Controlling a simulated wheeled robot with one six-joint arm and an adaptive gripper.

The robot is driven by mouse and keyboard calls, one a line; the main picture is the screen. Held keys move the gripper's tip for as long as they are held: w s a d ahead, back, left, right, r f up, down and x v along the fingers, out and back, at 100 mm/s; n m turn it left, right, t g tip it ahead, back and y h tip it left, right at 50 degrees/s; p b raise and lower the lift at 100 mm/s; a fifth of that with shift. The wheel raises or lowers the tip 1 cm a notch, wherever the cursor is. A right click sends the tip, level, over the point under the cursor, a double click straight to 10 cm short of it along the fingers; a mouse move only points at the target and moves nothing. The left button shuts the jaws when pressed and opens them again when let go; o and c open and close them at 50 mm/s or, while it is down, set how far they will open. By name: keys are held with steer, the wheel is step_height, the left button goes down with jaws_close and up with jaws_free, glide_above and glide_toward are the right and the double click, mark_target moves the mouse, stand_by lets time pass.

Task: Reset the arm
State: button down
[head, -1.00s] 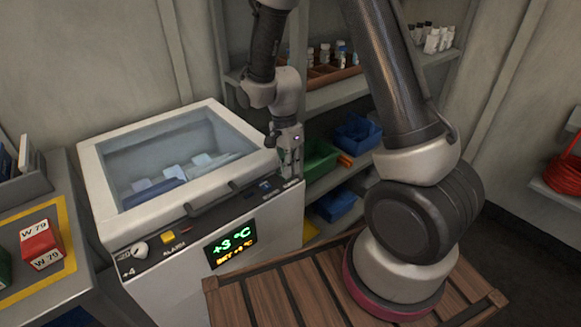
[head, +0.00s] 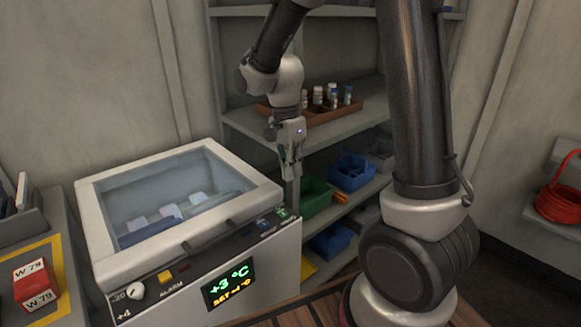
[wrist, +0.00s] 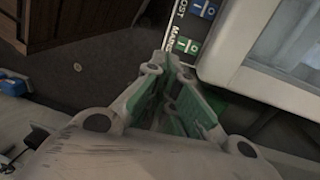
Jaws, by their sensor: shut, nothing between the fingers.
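My gripper (head: 291,170) is shut and empty in the head view. It points down beside the back right corner of the white cooler (head: 262,262), above its control panel edge. My arm reaches up from the lower right and bends down to it. In the wrist view my gripper (wrist: 172,60) shows its fingers together, near the blue and green switches (wrist: 190,44) on the panel. The cooler's glass lid (head: 180,195) is shut, with pale and blue packs under it. The display reads +3 °C.
A shelf rack (head: 350,120) stands behind, with a brown tray (head: 318,112) of small bottles, a green bin (head: 316,196) and blue bins (head: 350,172). A red-and-white W 79 box (head: 35,285) sits on the left bench. A red coil (head: 560,200) lies at right.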

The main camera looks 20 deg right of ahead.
steer(key=s+d+r+n+t, duration=0.3)
steer(key=s+d+r+n, duration=0.1)
steer(key=s+r+n, duration=0.3)
steer(key=s+d+r+n+t, duration=0.3)
steer(key=s+d+r+n, duration=0.2)
steer(key=s, duration=0.6)
steer(key=shift+d+r+n, duration=0.25)
steer(key=shift+r+n, duration=0.95)
steer(key=shift+r, duration=0.3)
